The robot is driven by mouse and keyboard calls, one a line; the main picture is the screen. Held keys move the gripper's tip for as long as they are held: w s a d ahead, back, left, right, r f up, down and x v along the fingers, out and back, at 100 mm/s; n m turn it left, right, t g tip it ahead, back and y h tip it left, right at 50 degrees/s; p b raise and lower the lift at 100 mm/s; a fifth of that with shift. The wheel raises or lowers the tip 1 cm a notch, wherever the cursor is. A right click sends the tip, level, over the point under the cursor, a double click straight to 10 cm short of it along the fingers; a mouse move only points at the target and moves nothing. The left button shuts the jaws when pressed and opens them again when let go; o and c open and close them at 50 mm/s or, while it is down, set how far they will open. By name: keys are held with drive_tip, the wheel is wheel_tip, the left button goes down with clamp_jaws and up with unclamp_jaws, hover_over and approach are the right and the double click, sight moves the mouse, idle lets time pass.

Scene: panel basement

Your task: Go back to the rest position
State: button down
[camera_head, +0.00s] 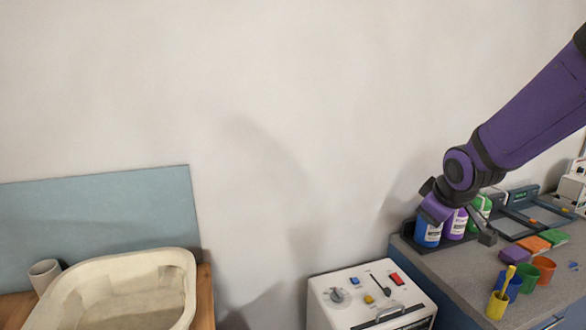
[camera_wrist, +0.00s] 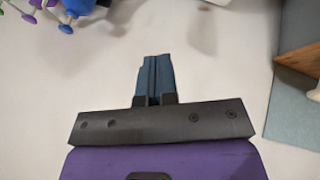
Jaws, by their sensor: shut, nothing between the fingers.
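My gripper (camera_head: 487,237) shows at the right of the head view, at the end of my purple arm.
The grey counter (camera_head: 460,270) also holds a green bottle (camera_head: 480,206), a yellow cup (camera_head: 497,305), blue and orange cups and coloured blocks. A white control box (camera_head: 345,310) stands left of it. A cream basin (camera_head: 95,270) is at the far left.

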drive_tip(key=s+r+m, duration=0.3)
drive_tip(key=s+r, duration=0.2)
drive_tip(key=s, duration=0.7)
drive_tip(key=s+r+m+g, duration=0.1)
drive_tip(key=s+r+m, duration=0.3)
drive_tip(key=s, duration=0.9)
wheel_tip(320, 180, up, 3)
drive_tip(key=shift+s+d+f+m+g, duration=0.2)
drive_tip(key=shift+s+d+m+g, duration=0.05)
drive_tip(key=shift+m+g, duration=0.05)
drive_tip(key=shift+w, duration=0.15)
